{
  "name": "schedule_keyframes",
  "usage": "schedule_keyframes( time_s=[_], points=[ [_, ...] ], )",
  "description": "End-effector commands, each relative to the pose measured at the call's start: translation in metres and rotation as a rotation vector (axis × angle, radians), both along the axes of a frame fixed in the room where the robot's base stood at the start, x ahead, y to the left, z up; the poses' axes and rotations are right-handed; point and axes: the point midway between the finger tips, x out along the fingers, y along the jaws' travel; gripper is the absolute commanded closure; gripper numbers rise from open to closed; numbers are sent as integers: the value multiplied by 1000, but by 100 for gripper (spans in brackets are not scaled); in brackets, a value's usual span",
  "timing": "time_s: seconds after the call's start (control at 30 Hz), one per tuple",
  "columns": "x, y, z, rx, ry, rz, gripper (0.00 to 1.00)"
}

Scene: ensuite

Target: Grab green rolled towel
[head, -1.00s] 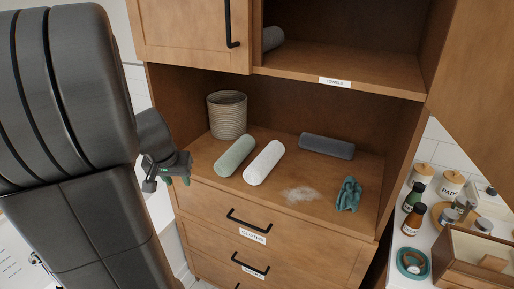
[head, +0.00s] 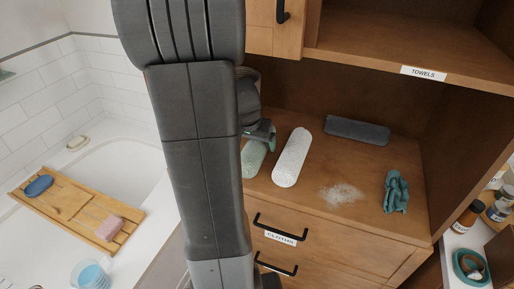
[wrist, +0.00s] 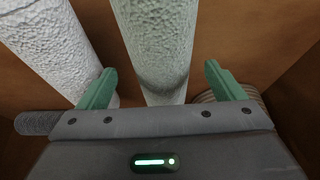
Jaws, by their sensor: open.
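The green rolled towel (head: 254,158) lies on the wooden cabinet shelf, partly hidden behind my arm in the head view. In the wrist view the pale green towel (wrist: 161,45) runs down between the two open fingers of my gripper (wrist: 162,85). The fingers stand apart on either side of it, with nothing gripped. In the head view my gripper (head: 262,134) is at the towel, partly hidden by my arm. A white rolled towel (head: 292,157) lies just right of the green one; in the wrist view it (wrist: 52,45) is at the left, close to the left finger.
A dark grey rolled towel (head: 357,130) lies at the back of the shelf. White powder (head: 341,194) and a crumpled teal cloth (head: 396,191) are to the right. A woven basket (wrist: 232,92) is behind the right finger in the wrist view. The upper shelf overhangs.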

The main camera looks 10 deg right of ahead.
Motion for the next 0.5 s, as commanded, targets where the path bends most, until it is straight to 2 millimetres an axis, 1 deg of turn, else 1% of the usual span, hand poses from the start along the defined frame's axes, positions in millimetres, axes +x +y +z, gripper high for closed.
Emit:
schedule_keyframes(
  time_s=[0.13,0.33,0.5],
  points=[
    [4,-2,-12,1,5,-2,11],
    [13,-7,-36,1,4,0,11],
    [17,-9,-46,2,2,0,11]
  ],
)
